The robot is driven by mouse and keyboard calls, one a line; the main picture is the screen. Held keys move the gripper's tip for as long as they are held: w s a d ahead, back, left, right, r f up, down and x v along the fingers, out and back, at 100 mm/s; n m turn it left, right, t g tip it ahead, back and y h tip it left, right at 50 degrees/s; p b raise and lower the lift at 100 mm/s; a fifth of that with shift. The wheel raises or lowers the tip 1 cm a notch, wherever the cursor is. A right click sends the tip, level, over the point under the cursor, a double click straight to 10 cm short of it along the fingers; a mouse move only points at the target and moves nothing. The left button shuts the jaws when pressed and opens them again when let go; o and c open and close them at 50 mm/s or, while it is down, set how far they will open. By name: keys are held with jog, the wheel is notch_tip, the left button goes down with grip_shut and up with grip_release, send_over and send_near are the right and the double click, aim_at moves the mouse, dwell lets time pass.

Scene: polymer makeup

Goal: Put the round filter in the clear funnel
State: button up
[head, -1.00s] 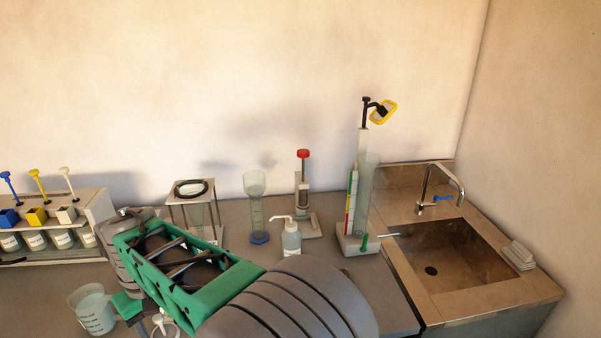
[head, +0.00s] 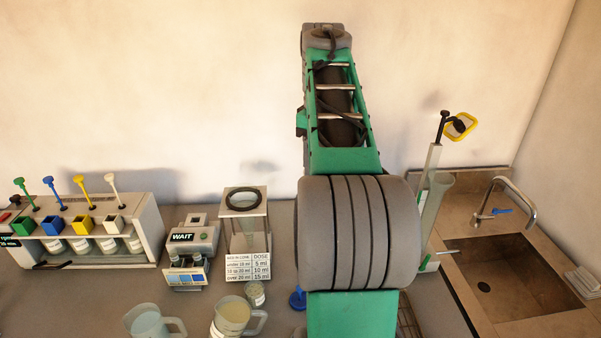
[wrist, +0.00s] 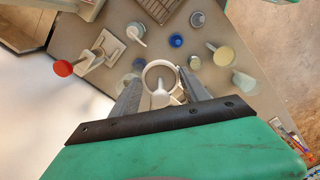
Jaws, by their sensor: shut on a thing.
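My gripper (wrist: 162,92) is in the wrist view, pointing down from high above the bench. Its two grey fingers are shut on a pale round ring, which I take for the round filter (wrist: 146,77). A white piece shows between the fingers within the ring's outline. A stand with a black ring on top holds a clear cone, which looks like the clear funnel (head: 250,238), left of my arm in the head view. I cannot pick this funnel out in the wrist view. My gripper and the filter are hidden in the head view.
Cups of liquid (head: 232,314) and a small jar (head: 255,292) stand in front of the funnel stand. A device marked WAIT (head: 189,238) is left of it. A tall column (head: 433,195) and a sink (head: 505,275) are at right.

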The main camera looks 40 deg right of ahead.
jog(key=shift+w+d+r, duration=0.15)
jog(key=shift+d+r, duration=0.15)
jog(key=shift+d, duration=0.15)
jog(key=w+d+f+p, duration=0.1)
jog(key=w+d+f, duration=0.1)
jog(key=w+f, duration=0.1)
jog(key=w+d+f+p, duration=0.2)
jog(key=w+d+f, duration=0.1)
jog(key=w+f, duration=0.1)
jog(key=w+d+f+p, duration=0.2)
jog(key=w+f, duration=0.2)
jog(key=f, duration=0.2)
jog(key=shift+d, duration=0.25)
jog(key=shift+f, duration=0.3)
jog(key=shift+f, duration=0.3)
jog(key=o, duration=1.4)
jog(key=shift+c, duration=0.2)
